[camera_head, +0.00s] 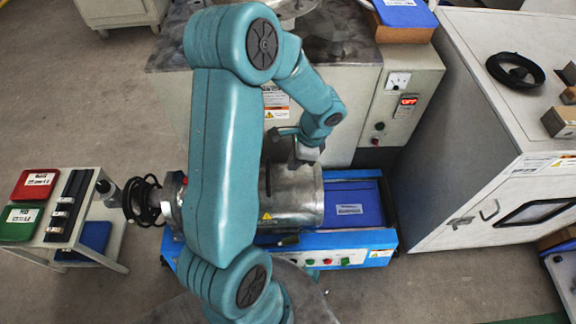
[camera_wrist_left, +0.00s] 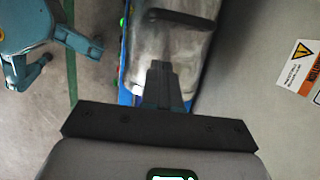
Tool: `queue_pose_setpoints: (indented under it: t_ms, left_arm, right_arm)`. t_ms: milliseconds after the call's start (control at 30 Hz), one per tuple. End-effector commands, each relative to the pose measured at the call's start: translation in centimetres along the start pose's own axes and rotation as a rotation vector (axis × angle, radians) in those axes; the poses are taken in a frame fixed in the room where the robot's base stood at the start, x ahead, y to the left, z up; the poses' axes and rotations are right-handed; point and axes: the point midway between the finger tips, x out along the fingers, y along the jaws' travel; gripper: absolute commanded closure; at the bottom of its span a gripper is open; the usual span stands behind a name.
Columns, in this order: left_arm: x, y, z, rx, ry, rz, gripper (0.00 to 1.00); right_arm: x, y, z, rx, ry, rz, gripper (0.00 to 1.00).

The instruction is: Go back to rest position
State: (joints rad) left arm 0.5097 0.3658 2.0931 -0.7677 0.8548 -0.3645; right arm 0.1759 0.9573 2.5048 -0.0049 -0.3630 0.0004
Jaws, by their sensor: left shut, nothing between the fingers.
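My left arm, teal, crosses the middle of the head view and bends down at the far end to my left gripper (camera_head: 283,134). The gripper is above the far side of a grey metal cylinder (camera_head: 295,200). In the left wrist view my left gripper's dark fingers (camera_wrist_left: 161,75) are together with nothing between them. The cylinder (camera_wrist_left: 165,45) with its dark handle shows behind them; I cannot tell how wide the gap is. My right gripper is not in view.
The cylinder lies on a blue machine bed (camera_head: 350,240). A grey cabinet with a gauge (camera_head: 405,100) stands behind it, close to the gripper. A white cabinet (camera_head: 475,150) stands at the right. A small cart (camera_head: 105,235) with red and green boxes is at the left.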

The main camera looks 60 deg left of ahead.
Motion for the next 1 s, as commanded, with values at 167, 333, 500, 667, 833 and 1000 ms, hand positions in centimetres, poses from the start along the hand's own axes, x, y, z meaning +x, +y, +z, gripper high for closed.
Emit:
queue_pose_setpoints:
  t_ms: [167, 333, 500, 667, 833, 1000]
  left_arm:
    - [-3.5, -0.1, 0.1, 0.000, 0.001, -0.002, 1.00]
    - [-4.7, 0.0, 0.1, 0.000, 0.000, -0.001, 1.00]
    - [-4.8, 0.0, 0.1, 0.000, -0.001, 0.000, 1.00]
    - [-3.8, 1.3, -1.5, 0.003, 0.033, 0.028, 1.00]
    - [0.6, 8.8, -8.4, -0.040, 0.190, 0.179, 1.00]
    - [4.7, 18.5, -13.7, -0.220, 0.320, 0.359, 1.00]
  right_arm:
    - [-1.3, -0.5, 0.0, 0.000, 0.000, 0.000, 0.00]
    - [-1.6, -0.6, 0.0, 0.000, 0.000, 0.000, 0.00]
    - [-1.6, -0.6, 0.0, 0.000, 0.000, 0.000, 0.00]
    - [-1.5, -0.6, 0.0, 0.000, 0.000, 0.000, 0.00]
    - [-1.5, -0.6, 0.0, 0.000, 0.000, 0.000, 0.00]
    - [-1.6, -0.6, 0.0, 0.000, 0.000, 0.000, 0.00]
